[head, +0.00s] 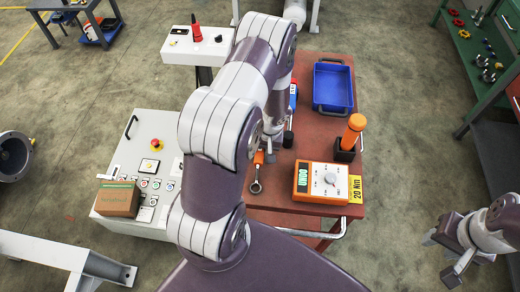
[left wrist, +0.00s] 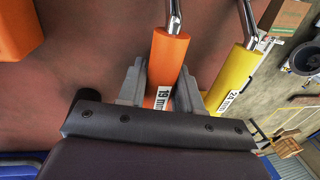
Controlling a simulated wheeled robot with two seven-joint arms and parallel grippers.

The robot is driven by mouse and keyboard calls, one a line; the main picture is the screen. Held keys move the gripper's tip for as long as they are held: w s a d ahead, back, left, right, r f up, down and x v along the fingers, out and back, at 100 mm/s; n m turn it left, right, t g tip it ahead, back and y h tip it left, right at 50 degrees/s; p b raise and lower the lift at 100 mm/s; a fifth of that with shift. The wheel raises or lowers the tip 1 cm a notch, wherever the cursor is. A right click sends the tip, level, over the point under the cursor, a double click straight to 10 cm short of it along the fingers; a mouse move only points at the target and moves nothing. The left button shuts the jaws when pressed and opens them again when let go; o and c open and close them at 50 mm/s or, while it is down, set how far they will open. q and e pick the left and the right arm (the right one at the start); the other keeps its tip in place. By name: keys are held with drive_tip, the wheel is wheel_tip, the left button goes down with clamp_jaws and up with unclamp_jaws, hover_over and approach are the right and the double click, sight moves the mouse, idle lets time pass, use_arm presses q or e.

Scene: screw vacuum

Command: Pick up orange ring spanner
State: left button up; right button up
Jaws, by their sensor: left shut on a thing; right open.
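The orange ring spanner shows in the head view as a metal ring end (head: 256,186) and a bit of orange handle, lying over the red table top beside my left arm. In the left wrist view its orange handle (left wrist: 166,62), with a "19 mm" label, lies between the two grey fingers of my left gripper (left wrist: 160,92), which is shut on it. A yellow-handled spanner (left wrist: 237,75), labelled 24, lies to the right of it, outside the fingers; my arm hides it in the head view. My right gripper (head: 456,268) is open and empty at the lower right, off the table.
On the red table (head: 312,131) are a blue tray (head: 333,86), an orange meter box (head: 321,182) and an orange-handled tool in a black holder (head: 345,148). A grey control panel (head: 145,150) with a cardboard box (head: 117,199) stands left. A green shelf is at right.

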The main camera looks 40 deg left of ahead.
use_arm(q)
drive_tip(key=shift+s, duration=0.1)
clamp_jaws()
drive_tip(key=shift+d+r, duration=0.15)
drive_tip(key=shift+d, duration=0.15)
drive_tip(key=shift+a+r, duration=0.1)
drive_tip(key=shift+r, duration=0.15)
drive_tip(key=r, duration=0.4)
drive_tip(key=shift+s+a, duration=0.1)
drive_tip(key=shift+a, duration=0.25)
drive_tip(key=s+a+r+b, duration=0.1)
drive_tip(key=s+a+r, duration=0.4)
drive_tip(key=a, duration=0.4)
drive_tip(key=shift+s+a+r, duration=0.15)
drive_tip(key=shift+a+r, duration=0.15)
drive_tip(key=shift+r, duration=0.45)
use_arm(e)
drive_tip(key=shift+s+d+f, duration=0.15)
drive_tip(key=shift+d+f, duration=0.1)
drive_tip(key=shift+f, duration=0.5)
